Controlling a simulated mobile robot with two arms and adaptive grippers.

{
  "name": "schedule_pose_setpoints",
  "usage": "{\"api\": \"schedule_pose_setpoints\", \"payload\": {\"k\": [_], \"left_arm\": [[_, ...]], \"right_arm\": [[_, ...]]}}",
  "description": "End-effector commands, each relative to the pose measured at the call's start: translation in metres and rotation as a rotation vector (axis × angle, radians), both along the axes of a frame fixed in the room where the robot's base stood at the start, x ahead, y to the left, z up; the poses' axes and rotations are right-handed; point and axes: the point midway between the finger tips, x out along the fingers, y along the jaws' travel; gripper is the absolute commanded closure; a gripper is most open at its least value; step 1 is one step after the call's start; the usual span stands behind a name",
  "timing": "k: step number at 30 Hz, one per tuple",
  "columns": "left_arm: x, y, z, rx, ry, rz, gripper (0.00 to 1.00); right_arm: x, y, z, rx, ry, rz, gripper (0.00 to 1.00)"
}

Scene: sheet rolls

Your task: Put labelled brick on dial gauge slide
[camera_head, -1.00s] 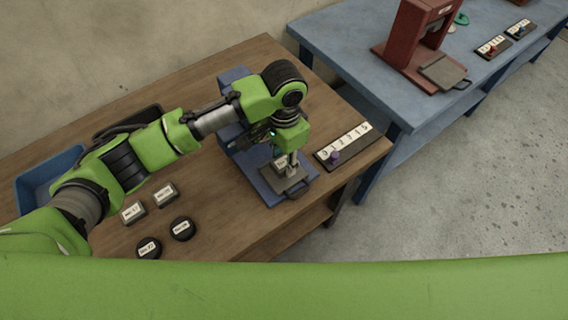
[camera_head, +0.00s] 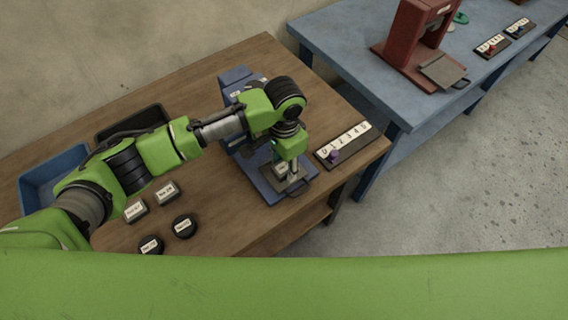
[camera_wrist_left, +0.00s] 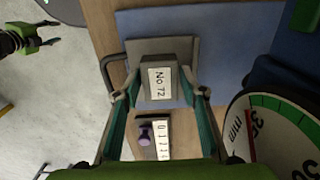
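The labelled brick (camera_wrist_left: 160,82) is a grey block with a white label reading roughly "No T2". It shows small under my left gripper (camera_head: 290,167) in the head view. In the left wrist view the fingers of this gripper (camera_wrist_left: 161,88) are on both sides of the brick and appear to touch it. The brick is over the grey slide plate (camera_wrist_left: 185,47) of the blue dial gauge (camera_head: 235,92); whether it rests on it is hard to tell. The dial face (camera_wrist_left: 280,145) shows partly. My right gripper (camera_wrist_left: 40,35) is open and empty over the floor.
Two more grey labelled bricks (camera_head: 166,191) and two black labelled discs (camera_head: 184,226) lie on the wooden table. A blue bin (camera_head: 38,190) and a black bin (camera_head: 130,122) stand behind. A numbered strip (camera_head: 356,140) with a purple peg (camera_head: 334,155) lies right of the gauge.

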Motion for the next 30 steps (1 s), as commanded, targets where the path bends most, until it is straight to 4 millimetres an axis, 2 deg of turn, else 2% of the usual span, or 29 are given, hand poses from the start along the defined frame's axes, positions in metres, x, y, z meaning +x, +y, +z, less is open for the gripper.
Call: {"api": "schedule_pose_setpoints", "payload": {"k": [5, 18, 24, 30], "left_arm": [[0.001, -0.001, 0.015, -0.002, -0.004, 0.0, 0.62], [0.001, -0.001, 0.102, -0.002, -0.003, 0.0, 0.62], [0.0, -0.001, 0.12, -0.001, -0.001, 0.0, 0.62], [0.0, 0.0, 0.122, 0.0, 0.0, 0.0, 0.62]], "right_arm": [[0.0, 0.0, -0.004, -0.001, 0.0, -0.001, 0.6], [0.0, 0.0, -0.019, 0.0, 0.0, -0.001, 0.6], [0.0, 0.0, -0.021, 0.0, 0.0, -0.001, 0.6], [0.0, 0.002, -0.02, 0.002, -0.001, -0.001, 0.6]]}}
